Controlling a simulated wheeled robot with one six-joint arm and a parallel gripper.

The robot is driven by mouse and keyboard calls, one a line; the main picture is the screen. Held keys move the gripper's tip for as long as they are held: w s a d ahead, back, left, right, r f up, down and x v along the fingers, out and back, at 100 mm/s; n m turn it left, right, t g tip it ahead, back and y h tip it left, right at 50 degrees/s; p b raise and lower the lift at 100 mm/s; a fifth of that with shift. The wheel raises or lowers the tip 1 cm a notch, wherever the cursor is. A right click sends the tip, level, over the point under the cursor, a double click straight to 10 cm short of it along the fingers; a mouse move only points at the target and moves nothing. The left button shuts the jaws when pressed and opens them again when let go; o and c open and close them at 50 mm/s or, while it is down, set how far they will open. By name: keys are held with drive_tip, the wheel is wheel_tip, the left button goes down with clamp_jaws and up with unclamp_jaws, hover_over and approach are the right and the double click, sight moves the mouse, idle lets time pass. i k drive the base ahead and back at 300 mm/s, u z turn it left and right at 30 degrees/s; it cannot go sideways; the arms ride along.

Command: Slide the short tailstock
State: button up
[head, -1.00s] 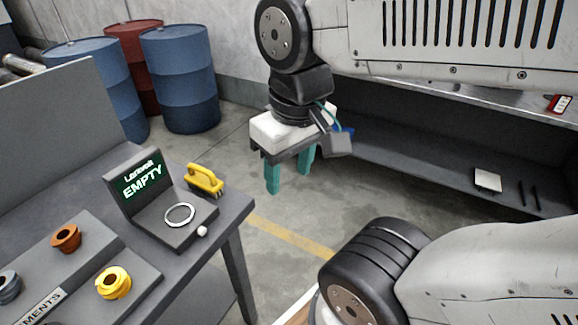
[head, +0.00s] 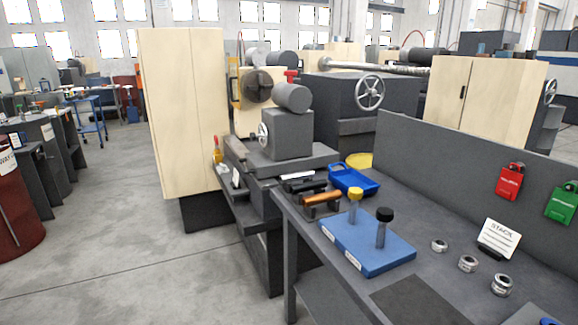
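A grey tailstock (head: 287,134) stands on the bed of a lathe in the middle of the head view. It is a squat block with a thick grey cylinder (head: 292,97) on top and a small pale handwheel (head: 263,135) on its left side. A dark round chuck (head: 258,86) shows behind it. I cannot tell the gap between chuck and cylinder. A larger dark block (head: 345,103) with a big spoked handwheel (head: 370,92) stands behind to the right. My gripper is out of view.
A grey bench (head: 400,185) fills the right front, holding a blue base (head: 365,245) with two knobbed posts, a blue tray (head: 353,180), metal rings (head: 467,263) and a STACK sign (head: 499,238). A cream cabinet (head: 185,115) stands left of the lathe. Floor (head: 120,230) is clear at left.

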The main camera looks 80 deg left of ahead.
sight(291, 148)
drive_tip(key=u, duration=3.3)
drive_tip(key=i, duration=0.95)
drive_tip(key=u, duration=0.75)
drive_tip(key=i, duration=1.5)
drive_tip(key=z, duration=0.8)
drive_tip(key=i, duration=1.1)
drive_tip(key=z, duration=1.05)
drive_tip(key=i, duration=0.2)
drive_tip(key=z, duration=0.1)
